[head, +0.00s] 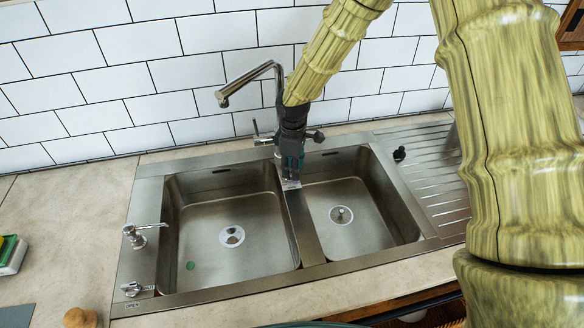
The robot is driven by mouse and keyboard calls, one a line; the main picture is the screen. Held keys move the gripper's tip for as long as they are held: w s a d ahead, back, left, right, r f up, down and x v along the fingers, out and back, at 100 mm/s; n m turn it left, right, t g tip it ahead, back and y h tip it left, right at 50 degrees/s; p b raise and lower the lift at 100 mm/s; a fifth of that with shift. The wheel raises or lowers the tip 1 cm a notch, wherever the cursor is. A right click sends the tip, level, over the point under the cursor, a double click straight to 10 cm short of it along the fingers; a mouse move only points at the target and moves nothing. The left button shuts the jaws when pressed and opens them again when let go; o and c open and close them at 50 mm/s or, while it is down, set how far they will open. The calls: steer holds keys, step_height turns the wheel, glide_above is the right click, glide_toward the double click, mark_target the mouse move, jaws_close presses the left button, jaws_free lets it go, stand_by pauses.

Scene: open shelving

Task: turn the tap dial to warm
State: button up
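The metal tap (249,84) stands behind the double sink, its spout angled to the left over the left basin. A small lever (258,136) shows at the left of its base, and a dark round-ended knob (318,136) shows at the right. I cannot tell which of these is the dial or its setting. My gripper (291,174) points down in front of the tap base, over the divider between the basins. It hides most of the tap body. Its fingers are small and dark, and I cannot tell whether they are apart or touching the tap.
A soap pump (135,234) and a knob (133,288) beside an "OPEN" label are on the sink's left rim. A black fitting (400,153) sits near the drainboard (428,165). A tiled wall is close behind.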

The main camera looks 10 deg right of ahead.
steer(key=shift+f, duration=0.5)
steer(key=shift+c, duration=0.2)
jaws_close()
